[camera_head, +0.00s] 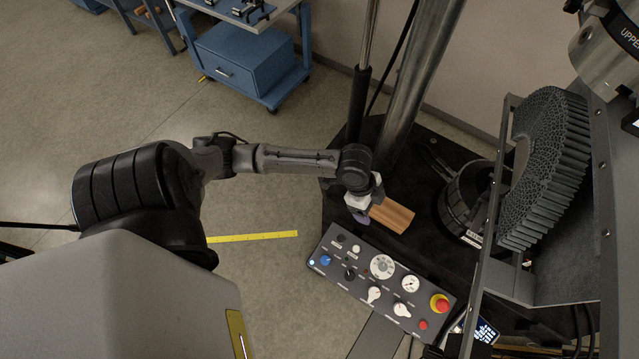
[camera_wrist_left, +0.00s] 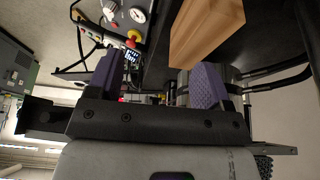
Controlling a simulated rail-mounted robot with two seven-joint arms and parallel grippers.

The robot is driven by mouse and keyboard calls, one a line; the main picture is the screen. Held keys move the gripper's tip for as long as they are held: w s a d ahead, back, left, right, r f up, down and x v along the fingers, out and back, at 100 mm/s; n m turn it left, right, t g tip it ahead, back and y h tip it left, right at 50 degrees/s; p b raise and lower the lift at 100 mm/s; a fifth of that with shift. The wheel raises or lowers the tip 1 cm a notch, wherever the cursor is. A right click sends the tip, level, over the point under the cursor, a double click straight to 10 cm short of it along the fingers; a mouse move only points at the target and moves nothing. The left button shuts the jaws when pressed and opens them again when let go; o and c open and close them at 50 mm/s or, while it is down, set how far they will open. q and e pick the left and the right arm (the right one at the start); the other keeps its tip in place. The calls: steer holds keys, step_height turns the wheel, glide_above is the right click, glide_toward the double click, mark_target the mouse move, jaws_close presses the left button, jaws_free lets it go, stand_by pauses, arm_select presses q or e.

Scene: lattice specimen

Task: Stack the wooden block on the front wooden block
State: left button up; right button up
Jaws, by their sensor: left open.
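A light brown wooden block (camera_head: 393,215) lies on the dark machine bed, just behind the control panel. It also shows in the left wrist view (camera_wrist_left: 206,35), at the top right, beyond the purple right-hand finger. I cannot make out a second wooden block apart from it. My left gripper (camera_head: 361,211) is at the left end of the block. Its two purple fingers (camera_wrist_left: 158,78) are apart, with no block held between them. In the head view the wrist hides part of the block's left end. My right gripper is not in view.
A control panel (camera_head: 383,283) with knobs, gauges and a red button (camera_head: 439,303) stands in front of the block. A dark round vessel (camera_head: 470,200) is to the right, beside a large grey lattice gear (camera_head: 545,165). A metal column (camera_head: 415,80) rises behind.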

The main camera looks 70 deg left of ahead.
arm_select(q)
steer(key=s+d+n+y, duration=0.1)
steer(key=s+n, duration=0.3)
steer(key=s, duration=0.4)
steer(key=s+d+n+y, duration=0.2)
steer(key=s+d+n, duration=0.2)
steer(key=s, duration=0.5)
steer(key=shift+d+f+t, duration=0.2)
steer(key=shift+d+t, duration=0.1)
steer(key=shift+t, duration=0.1)
steer(key=shift+s, duration=0.1)
